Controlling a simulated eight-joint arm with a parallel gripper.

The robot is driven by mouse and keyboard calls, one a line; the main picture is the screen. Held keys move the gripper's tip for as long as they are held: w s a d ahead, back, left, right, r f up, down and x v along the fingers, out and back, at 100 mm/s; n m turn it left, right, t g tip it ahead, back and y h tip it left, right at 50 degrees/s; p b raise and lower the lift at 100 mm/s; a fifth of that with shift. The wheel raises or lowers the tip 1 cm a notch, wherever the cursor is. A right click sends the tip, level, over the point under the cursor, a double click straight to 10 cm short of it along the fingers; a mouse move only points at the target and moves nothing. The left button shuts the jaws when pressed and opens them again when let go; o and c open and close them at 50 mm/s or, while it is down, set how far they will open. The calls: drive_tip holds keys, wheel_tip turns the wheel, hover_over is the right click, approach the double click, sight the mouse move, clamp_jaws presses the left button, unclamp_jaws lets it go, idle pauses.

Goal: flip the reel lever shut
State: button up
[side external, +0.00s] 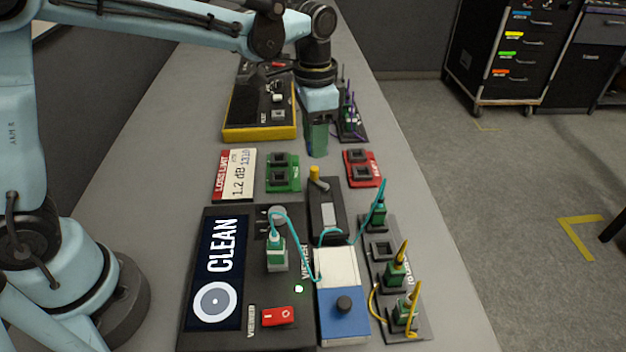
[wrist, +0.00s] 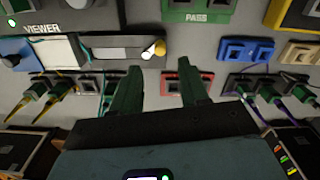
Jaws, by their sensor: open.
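The reel lever (side external: 315,174) is a short piece with a yellow tip, standing up from the far end of a dark cassette body (side external: 341,199). In the wrist view the lever's yellow tip (wrist: 159,47) shows at the right end of the dark cassette body (wrist: 104,41). My gripper (side external: 318,152) has green fingers and hangs above the bench, just beyond the lever in the side view. In the wrist view my gripper (wrist: 160,67) is open and empty, its fingertips apart with the lever ahead of the gap. I cannot tell the exact height gap.
A blue-and-white box (side external: 342,325) with a black knob adjoins the cassette. The CLEAN viewer panel (side external: 190,325) lies left, with a teal cable looping near the cassette. A green socket block (side external: 283,184) and a red one (side external: 375,181) flank the lever. A connector rack (side external: 408,318) stands right.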

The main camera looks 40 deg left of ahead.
sight(314, 168)
wheel_tip(314, 168, down, 7)
idle(0.3)
clamp_jaws()
idle(0.3)
